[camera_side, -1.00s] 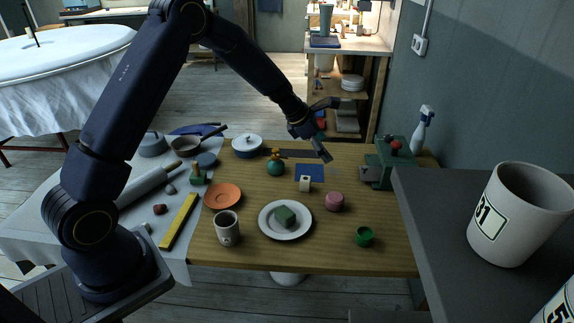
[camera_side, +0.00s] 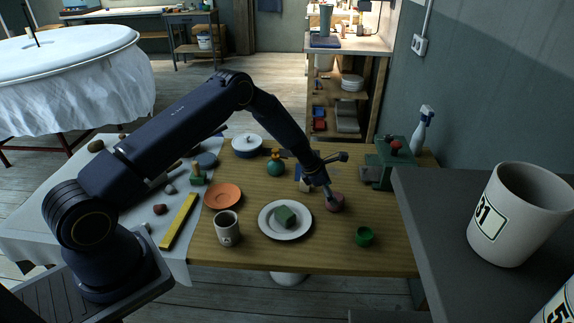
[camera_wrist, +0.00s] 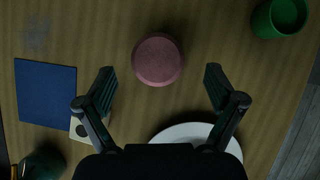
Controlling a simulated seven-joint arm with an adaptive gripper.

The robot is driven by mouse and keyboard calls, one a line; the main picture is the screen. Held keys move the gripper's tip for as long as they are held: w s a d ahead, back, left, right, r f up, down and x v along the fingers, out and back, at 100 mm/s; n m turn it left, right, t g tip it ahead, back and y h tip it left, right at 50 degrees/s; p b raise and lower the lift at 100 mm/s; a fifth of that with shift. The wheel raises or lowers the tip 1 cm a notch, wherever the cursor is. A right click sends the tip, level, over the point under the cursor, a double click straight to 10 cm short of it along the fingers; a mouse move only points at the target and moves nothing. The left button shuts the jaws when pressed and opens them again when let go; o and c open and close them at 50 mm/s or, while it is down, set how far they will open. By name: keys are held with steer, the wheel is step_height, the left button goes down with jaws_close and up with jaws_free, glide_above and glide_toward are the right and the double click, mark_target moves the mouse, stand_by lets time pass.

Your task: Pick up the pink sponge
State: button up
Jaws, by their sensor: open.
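The pink sponge (camera_side: 335,203) is a small round block on the wooden table, to the right of the white plate. In the wrist view the sponge (camera_wrist: 157,59) lies upper centre, ahead of the fingertips and roughly midway between them. My gripper (camera_wrist: 160,88) is open and empty, its two fingers spread on either side. In the side view my gripper (camera_side: 328,192) is low over the sponge and partly covers it. I cannot tell how much height is left between them.
The white plate (camera_side: 268,230) holds a green block (camera_side: 285,217). A green cup (camera_side: 364,237) stands at front right. A blue square (camera_wrist: 46,92) and a small pale block (camera_wrist: 80,131) lie left of my fingers. A green machine (camera_side: 384,165) stands at the right back.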

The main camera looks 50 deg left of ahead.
steer(key=x, duration=0.4)
steer(key=shift+w+f, duration=0.1)
steer(key=shift+f, duration=0.05)
steer(key=shift+a, duration=0.1)
steer(key=c, duration=1)
steer(key=shift+c, duration=0.2)
